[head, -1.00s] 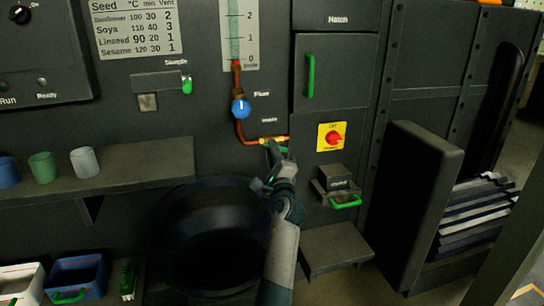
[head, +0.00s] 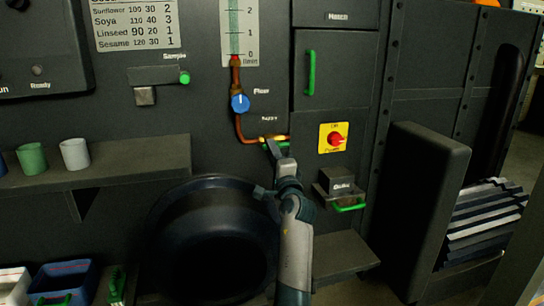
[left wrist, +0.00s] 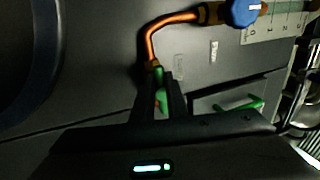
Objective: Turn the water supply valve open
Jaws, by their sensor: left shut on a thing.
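The water supply valve (head: 274,138) is a small brass fitting with a green lever at the low end of a copper pipe on the dark machine front. My left gripper (head: 271,146) is at this valve, coming from below. In the left wrist view, the green lever (left wrist: 161,98) lies between the two dark fingers of my left gripper (left wrist: 161,88), which is shut on it. The lever appears to run roughly along the short pipe, but the fingers hide part of it. My right gripper is not in view.
Above the valve are a blue flow knob (head: 240,103) and a gauge tube (head: 234,30). To the right are a red switch on yellow (head: 333,138) and a green-handled drawer (head: 344,190).

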